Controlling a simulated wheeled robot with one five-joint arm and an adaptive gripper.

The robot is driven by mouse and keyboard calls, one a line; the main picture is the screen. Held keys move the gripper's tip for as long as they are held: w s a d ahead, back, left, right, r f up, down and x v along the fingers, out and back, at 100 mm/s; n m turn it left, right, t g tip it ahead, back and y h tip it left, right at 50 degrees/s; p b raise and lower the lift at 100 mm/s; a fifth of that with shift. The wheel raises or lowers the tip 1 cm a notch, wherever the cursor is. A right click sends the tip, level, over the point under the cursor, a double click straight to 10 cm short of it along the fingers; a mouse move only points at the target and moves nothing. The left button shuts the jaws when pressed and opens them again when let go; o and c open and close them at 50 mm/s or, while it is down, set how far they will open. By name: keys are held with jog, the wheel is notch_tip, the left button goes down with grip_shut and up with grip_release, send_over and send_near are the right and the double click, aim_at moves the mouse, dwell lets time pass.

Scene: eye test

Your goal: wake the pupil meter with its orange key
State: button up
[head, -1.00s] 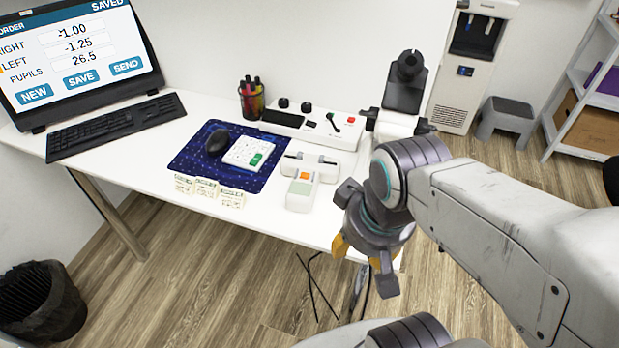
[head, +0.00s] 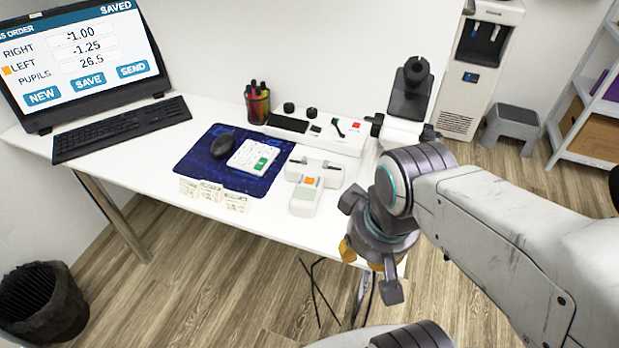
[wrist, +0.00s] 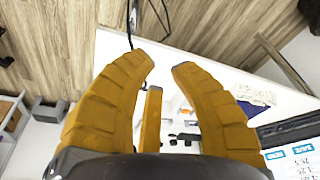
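The pupil meter (head: 304,200) is a small white T-shaped device lying on the white table near its front edge. Its orange key (head: 312,181) faces up, with a grey-green panel below it. My gripper (head: 372,264) is at the table's front edge, right of the meter and apart from it. In the wrist view the yellow fingers of my gripper (wrist: 162,66) are spread with a gap between the tips and nothing held. I cannot make out the meter clearly there. Whether its panel is lit is too small to tell.
Left of the meter are a blue mat (head: 196,172) with a mouse (head: 222,145) and a white keypad (head: 248,160), and several small cards (head: 212,193). A white instrument (head: 330,140) stands behind it. Bare table lies around the meter.

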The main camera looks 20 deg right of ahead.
grip_shut()
dwell(0.3)
jog(key=shift+c, duration=1.2)
grip_release()
